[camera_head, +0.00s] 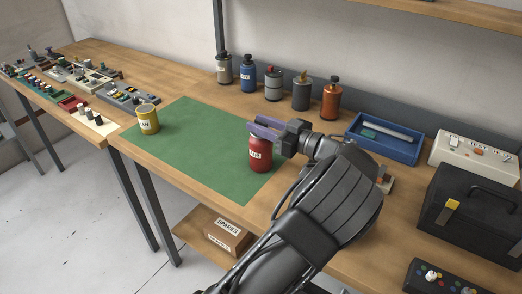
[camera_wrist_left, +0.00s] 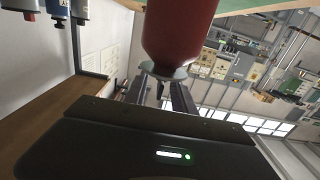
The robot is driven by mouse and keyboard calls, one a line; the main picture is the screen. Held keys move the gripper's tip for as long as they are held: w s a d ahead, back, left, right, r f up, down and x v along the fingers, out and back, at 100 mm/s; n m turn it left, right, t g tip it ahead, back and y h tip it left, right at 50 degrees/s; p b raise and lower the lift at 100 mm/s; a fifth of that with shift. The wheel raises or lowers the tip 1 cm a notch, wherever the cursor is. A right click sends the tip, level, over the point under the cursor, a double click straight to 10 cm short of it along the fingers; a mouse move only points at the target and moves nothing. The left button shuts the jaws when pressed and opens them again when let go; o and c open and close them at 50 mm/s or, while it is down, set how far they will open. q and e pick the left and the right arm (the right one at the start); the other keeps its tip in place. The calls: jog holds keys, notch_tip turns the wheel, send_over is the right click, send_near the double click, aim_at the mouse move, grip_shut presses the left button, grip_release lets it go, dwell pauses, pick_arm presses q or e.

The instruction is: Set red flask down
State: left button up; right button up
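The red flask (camera_head: 260,155) with a white label is upright over the right part of the green mat (camera_head: 190,145). Its base appears to rest on the mat, though contact is hard to make out. My left gripper (camera_head: 265,129) is at its top, with purple fingers either side of the neck. The left wrist view shows the red body (camera_wrist_left: 178,30), its pale collar and a thin dark stem between the fingers (camera_wrist_left: 158,92). Gaps show beside the stem, so the fingers look open around it. My right gripper is not in view.
Several flasks, including an orange one (camera_head: 331,99), line the back. A blue tray (camera_head: 412,145), a white box (camera_head: 465,158) and a black toolbox (camera_head: 470,215) are at right. The mat's middle is clear.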

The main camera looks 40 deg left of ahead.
pick_arm(q)
grip_shut()
dwell(0.3)
dwell(1.2)
